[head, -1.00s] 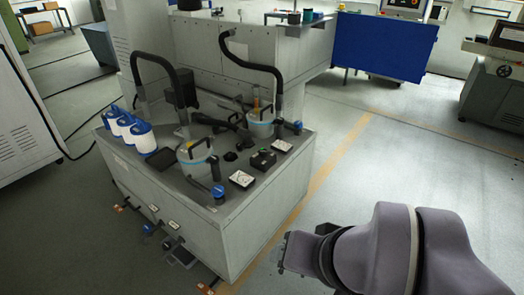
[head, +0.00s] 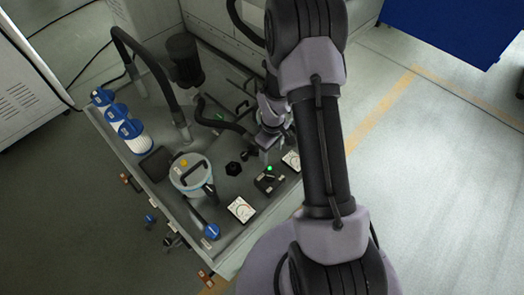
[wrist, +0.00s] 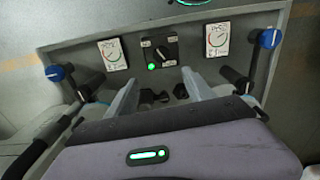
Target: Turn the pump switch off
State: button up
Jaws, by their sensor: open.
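The pump switch (head: 269,181) is a black box with a turning knob on the grey tank top, beside a lit green lamp (head: 269,168). It also shows in the wrist view (wrist: 164,40), with the green lamp (wrist: 152,67) at its lower left. The knob's exact setting is too small to read surely. My gripper (wrist: 160,76) is open and empty, its two fingers apart and pointing towards the switch, which appears just beyond the tips. In the head view my gripper (head: 268,152) is just above the switch in the picture, partly hidden by my arm.
White dial gauges flank the switch, left (wrist: 113,54) and right (wrist: 217,39). Blue-handled valves stand at the left (wrist: 56,73) and right (wrist: 269,38). A filter canister (head: 191,172), black hoses (head: 165,75) and several blue-capped filters (head: 132,133) crowd the tank top. Open floor lies to the right.

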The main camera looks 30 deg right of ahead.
aim_at(270, 176)
jog(key=f+b, duration=0.1)
jog(key=f, duration=0.4)
jog(key=f+b, duration=0.1)
jog(key=f, duration=0.4)
jog(key=f+b, duration=0.1)
jog(key=f, duration=0.4)
jog(key=shift+s+a+f, duration=0.1)
jog(key=shift+s+f, duration=0.2)
jog(key=shift+f, duration=0.1)
grip_shut()
jog(key=shift+b, duration=0.3)
